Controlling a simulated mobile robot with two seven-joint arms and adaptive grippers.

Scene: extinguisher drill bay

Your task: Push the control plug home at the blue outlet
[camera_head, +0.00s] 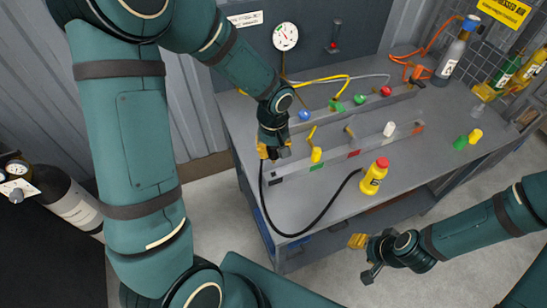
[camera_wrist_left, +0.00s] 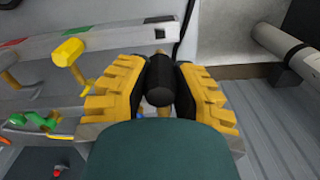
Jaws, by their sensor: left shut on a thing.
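My left gripper (camera_head: 272,152) is over the left end of the bench. In the left wrist view its yellow fingers are shut on a black cylindrical plug (camera_wrist_left: 158,82). A black cable hangs from the gripper in the head view and loops over the bench. A blue knob (camera_head: 305,115) sits at the left end of the back rail, just behind and right of the gripper. I cannot tell whether the plug touches any outlet; the gripper hides its tip. My right gripper (camera_head: 364,259) appears open and empty, in front of the bench.
The front rail (camera_head: 335,160) has coloured tags and a yellow plug (camera_head: 316,155). Green (camera_head: 359,98) and red (camera_head: 385,91) knobs are on the back rail. A yellow bottle with a red cap (camera_head: 374,177) stands near the cable. The bench's front right surface is mostly clear.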

